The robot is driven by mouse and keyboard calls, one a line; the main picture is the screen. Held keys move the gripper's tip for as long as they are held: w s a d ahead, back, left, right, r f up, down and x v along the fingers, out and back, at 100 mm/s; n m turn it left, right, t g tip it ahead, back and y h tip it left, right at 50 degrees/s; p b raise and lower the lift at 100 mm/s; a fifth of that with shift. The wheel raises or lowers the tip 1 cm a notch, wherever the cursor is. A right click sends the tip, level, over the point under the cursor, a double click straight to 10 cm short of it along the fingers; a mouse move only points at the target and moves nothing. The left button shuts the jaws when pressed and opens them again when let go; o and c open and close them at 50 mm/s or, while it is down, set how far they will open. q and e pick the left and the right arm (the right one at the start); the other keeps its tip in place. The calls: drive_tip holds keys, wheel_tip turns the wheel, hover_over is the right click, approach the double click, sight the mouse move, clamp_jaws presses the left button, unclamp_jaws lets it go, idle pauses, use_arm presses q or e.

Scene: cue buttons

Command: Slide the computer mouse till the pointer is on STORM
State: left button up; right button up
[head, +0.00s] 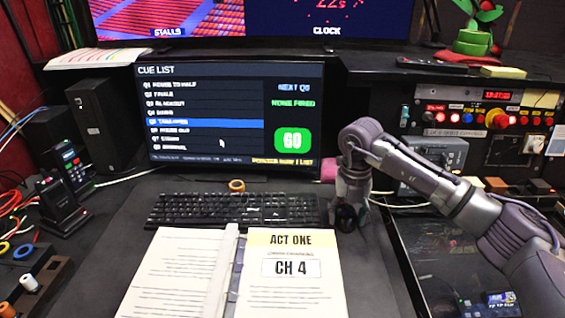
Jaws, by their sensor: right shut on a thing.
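The monitor (295,78) shows a cue list, with one row highlighted blue in the middle. The STORM row (166,139) looks to be the second from the bottom, though its text is blurred. The white pointer (222,143) is right of the row texts, about level with that row; I cannot tell whether its tip is inside it. The dark computer mouse (346,220) sits on the desk just right of the keyboard. My right gripper (347,205) points down and is shut on the mouse, hiding part of it. My left gripper is not in view.
The keyboard (230,209) lies just left of the mouse, and an open script binder (290,275) lies in front. A control panel (480,115) with lit buttons stands at the right. A roll of tape (236,185) sits behind the keyboard. Some bare desk lies near the mouse.

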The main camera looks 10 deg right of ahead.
drive_tip(key=shift+f, duration=0.1)
drive_tip(key=o, duration=0.8)
drive_tip(key=shift+r+p, duration=2.8)
drive_tip(key=shift+r, duration=1.3)
